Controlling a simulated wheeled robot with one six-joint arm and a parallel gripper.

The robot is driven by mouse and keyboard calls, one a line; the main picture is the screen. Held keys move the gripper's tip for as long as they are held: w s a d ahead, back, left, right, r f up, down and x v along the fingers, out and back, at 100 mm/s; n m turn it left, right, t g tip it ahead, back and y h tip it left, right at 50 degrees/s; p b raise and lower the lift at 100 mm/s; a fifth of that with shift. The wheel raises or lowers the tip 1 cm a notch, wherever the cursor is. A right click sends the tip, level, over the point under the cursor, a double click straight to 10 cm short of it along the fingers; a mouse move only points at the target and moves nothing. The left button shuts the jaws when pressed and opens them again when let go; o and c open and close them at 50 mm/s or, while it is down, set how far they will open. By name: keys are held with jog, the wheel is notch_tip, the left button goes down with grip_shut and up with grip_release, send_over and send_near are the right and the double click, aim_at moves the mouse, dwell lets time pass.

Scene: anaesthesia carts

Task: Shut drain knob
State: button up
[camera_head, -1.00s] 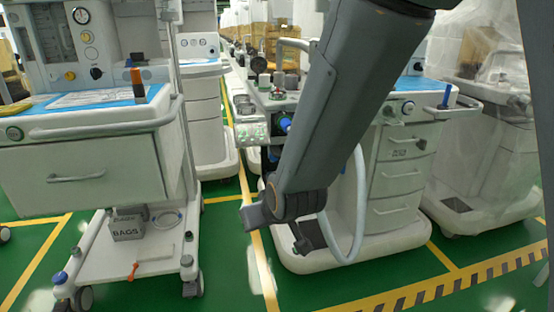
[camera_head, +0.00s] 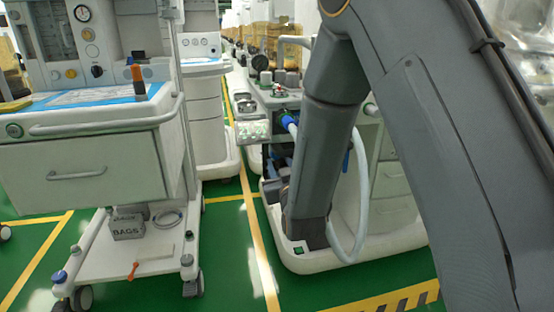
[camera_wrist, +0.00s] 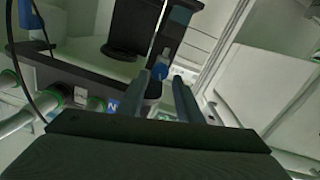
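In the wrist view, my gripper (camera_wrist: 162,78) points into a cart, with its two fingers apart and nothing visibly held between them. A dark cylindrical part (camera_wrist: 124,35) hangs up and left of the fingers. In the head view, my gripper is hidden behind my arm, at the middle cart (camera_head: 262,102).
Hoses with green fittings (camera_wrist: 20,122) and a blue label (camera_wrist: 113,105) lie left of my gripper. A pale hose (camera_head: 352,205) loops beside my arm. The left cart (camera_head: 85,170) stands apart, with green floor (camera_head: 232,240) between the carts.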

jog(key=b+x, duration=0.1)
jog(key=x, duration=0.3)
jog(key=shift+w+a, duration=0.1)
jog(key=shift+w, duration=0.25)
jog(key=c, duration=0.8)
jog(key=shift+o, duration=0.2)
jog(key=shift+m+p, duration=0.85)
jog(key=shift+m, duration=1.35)
jog(key=o, duration=0.8)
jog(key=shift+c, duration=0.2)
jog(key=shift+s, duration=0.1)
